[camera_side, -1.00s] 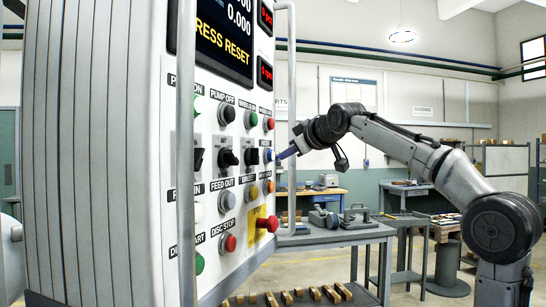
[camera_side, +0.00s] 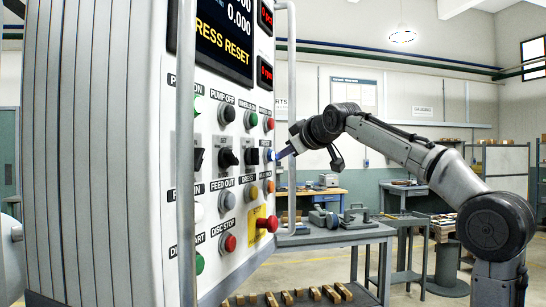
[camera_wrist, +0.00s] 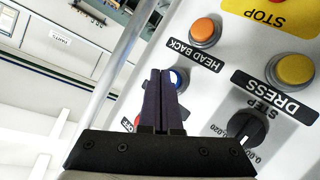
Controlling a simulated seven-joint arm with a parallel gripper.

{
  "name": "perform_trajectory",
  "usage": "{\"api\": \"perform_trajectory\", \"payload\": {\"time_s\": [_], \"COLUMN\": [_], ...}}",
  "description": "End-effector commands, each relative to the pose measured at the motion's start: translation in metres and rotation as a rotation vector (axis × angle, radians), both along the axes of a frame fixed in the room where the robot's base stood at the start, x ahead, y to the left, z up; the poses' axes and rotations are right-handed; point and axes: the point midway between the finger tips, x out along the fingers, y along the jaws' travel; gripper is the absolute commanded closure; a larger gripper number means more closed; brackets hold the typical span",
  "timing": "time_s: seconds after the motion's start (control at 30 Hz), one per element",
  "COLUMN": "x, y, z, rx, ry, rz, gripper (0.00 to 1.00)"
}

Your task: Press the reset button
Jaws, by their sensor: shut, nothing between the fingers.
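The control panel (camera_side: 240,190) shows a display (camera_side: 222,32) with the yellow words "RESS RESET", cut at the left. A blue button (camera_side: 268,154) sits on the panel's right column, beside a black knob; its label is too small to read. My gripper (camera_side: 280,155) is shut and empty, its dark fingers pointing left with the tips at or very near the blue button. In the wrist view the blue button (camera_wrist: 182,77) shows just right of the shut fingertips (camera_wrist: 161,71), which partly cover it. I cannot tell whether they touch it.
A red mushroom button (camera_side: 268,223) on a yellow plate stands out lower on the panel. A vertical metal handrail (camera_side: 291,90) runs close by the gripper. An orange button (camera_wrist: 204,31) and a yellow button (camera_wrist: 295,69) are near in the wrist view.

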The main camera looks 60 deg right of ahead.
Motion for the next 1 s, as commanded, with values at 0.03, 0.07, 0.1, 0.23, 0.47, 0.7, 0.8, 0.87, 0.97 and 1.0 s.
{"api": "perform_trajectory", "payload": {"time_s": [0.03,0.07,0.1,0.23,0.47,0.7,0.8,0.87,0.97,1.0], "x": [0.0000,0.0001,0.0003,0.0016,0.0042,0.0066,0.0077,0.0083,0.0095,0.0099], "y": [0.0001,0.0000,0.0001,0.0005,0.0010,0.0014,0.0016,0.0017,0.0019,0.0021], "z": [0.0000,-0.0001,-0.0001,-0.0002,-0.0003,-0.0003,-0.0002,-0.0002,-0.0001,-0.0002], "rx": [0.000,0.000,0.000,0.000,0.000,0.000,0.000,0.000,0.000,0.000], "ry": [0.000,0.000,0.000,0.000,0.000,0.000,0.000,0.000,0.000,0.000], "rz": [0.000,0.000,0.000,0.001,0.001,0.001,0.001,0.001,0.001,0.001], "gripper": [1.00,1.00,1.00,1.00,1.00,1.00,1.00,1.00,1.00,1.00]}}
